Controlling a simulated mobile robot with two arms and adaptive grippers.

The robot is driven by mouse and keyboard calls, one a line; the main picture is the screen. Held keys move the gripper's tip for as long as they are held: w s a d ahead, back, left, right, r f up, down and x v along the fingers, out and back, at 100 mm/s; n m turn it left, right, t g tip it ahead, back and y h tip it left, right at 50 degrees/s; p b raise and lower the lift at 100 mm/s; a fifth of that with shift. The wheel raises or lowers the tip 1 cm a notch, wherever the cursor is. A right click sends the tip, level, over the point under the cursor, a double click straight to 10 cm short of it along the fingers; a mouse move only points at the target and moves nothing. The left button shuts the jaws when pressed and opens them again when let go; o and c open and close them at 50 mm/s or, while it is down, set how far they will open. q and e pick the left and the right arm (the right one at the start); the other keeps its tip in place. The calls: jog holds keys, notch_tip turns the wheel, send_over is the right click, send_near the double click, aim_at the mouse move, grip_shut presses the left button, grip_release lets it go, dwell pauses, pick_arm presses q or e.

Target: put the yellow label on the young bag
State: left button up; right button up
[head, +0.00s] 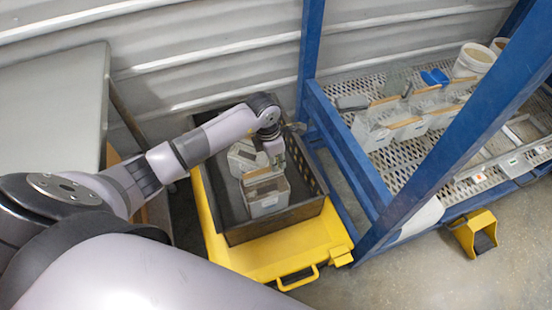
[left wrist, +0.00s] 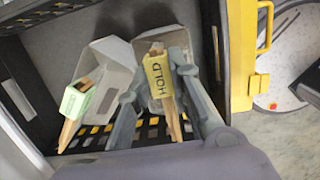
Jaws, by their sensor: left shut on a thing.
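My left gripper (head: 272,160) is over the front pale bag (head: 267,197) in the dark crate (head: 262,231). In the left wrist view the gripper (left wrist: 158,84) is shut, with a yellow label (left wrist: 158,75) reading HOLD between its fingers. The label sits at the top of a pale bag (left wrist: 172,40), along a wooden strip; I cannot tell whether it is fastened there. A second pale bag (head: 243,157) stands behind, and in the left wrist view it carries a green label (left wrist: 76,103). My right gripper is not in view.
The crate sits on a yellow cart (head: 270,262) with a handle. A blue-framed rack (head: 345,150) on the right holds several pale bags (head: 408,124), a white bucket (head: 474,60) and a tray of labels (head: 512,163). A grey table (head: 55,100) stands left.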

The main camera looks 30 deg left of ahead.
pick_arm(q)
jog(key=o, duration=0.8)
jog(key=shift+o, duration=0.6)
jog(key=o, duration=0.5)
jog(key=shift+c, duration=0.2)
jog(key=shift+r, duration=0.1)
jog(key=shift+r+p, duration=2.6)
jog(key=shift+r, duration=0.9)
jog(key=shift+f, duration=0.1)
